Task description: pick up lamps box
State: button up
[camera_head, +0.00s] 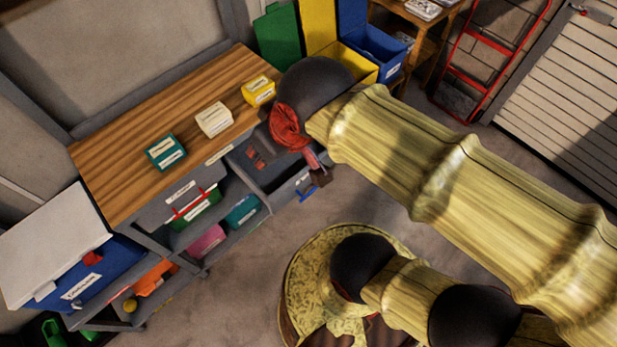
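Three small labelled boxes stand apart on the wooden top of the workbench (120,185): a teal box (166,152), a cream box (214,119) and a yellow box (258,91). The labels are too small to read, so I cannot tell which one is the lamps box. My arm reaches in from the right. Its dark joint is close to the bench's right end, just right of the yellow box. My gripper (319,177) appears as a small dark end pointing down, beyond the bench's front right edge and apart from the boxes. Its fingers are too small to make out.
Shelves below the bench top hold a green bin (196,212), a pink bin (207,242) and a teal bin (243,211). A white-lidded blue cooler (78,290) stands at left. Blue and yellow bins are behind my arm.

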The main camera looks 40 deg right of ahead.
aim_at(260, 90)
jog(key=l, duration=1.25)
jog(key=u, duration=0.05)
